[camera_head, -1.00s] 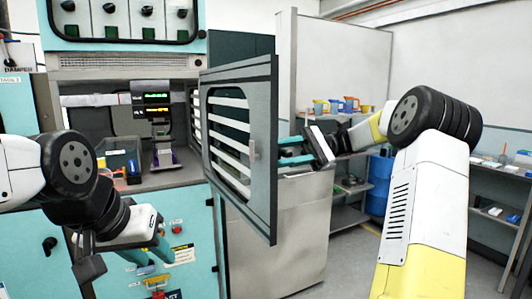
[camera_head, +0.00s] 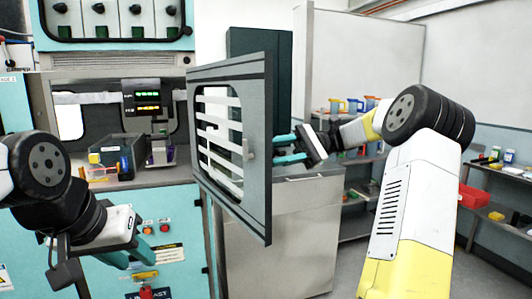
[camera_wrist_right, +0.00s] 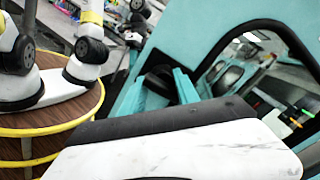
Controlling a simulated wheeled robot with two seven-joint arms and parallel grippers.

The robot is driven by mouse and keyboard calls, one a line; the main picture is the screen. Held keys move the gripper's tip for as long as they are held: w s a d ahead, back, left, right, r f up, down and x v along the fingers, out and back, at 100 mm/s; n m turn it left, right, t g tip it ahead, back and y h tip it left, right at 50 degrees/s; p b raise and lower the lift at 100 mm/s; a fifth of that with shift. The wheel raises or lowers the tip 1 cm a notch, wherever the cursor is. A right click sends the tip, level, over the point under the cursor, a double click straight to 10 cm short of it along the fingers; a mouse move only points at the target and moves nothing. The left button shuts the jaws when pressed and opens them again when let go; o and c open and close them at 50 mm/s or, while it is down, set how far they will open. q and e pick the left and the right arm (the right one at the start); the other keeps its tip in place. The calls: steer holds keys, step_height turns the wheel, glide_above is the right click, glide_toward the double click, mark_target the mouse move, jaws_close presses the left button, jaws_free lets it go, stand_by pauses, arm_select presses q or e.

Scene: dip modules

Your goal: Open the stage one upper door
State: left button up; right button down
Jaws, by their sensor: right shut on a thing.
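The upper door (camera_head: 229,147) is a grey-framed panel with pale slats behind its window. It stands swung out from the stage cabinet, leaving the bay to its left exposed. My right gripper (camera_head: 281,150) is at the door's far side near its right edge, its two teal fingers pointing at the door. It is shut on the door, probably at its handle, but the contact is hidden. In the right wrist view the teal fingers (camera_wrist_right: 185,85) reach to a teal panel with a dark-rimmed window (camera_wrist_right: 262,62). My left gripper (camera_head: 138,254) is empty and open, low before the cabinet's teal front.
The open bay holds a dark bin (camera_head: 118,150) and a lit display unit (camera_head: 148,100). A metal cabinet (camera_head: 280,230) stands behind the door. Shelves with coloured jugs (camera_head: 352,105) and a bench with a red bin (camera_head: 474,196) are at the right.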

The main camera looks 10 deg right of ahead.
steer(key=shift+w+a+r, duration=0.1)
steer(key=shift+a+r, duration=0.1)
steer(key=shift+r, duration=0.1)
steer(key=c, duration=1.1)
jaws_free()
steer(key=shift+a, duration=0.1)
steer(key=shift+f, duration=0.1)
steer(key=shift+w+d+f, duration=0.1)
steer(key=shift+w+d, duration=0.15)
steer(key=shift+d, duration=0.4)
steer(key=v, duration=0.6)
steer(key=shift+d, duration=0.3)
steer(key=shift+w, duration=0.15)
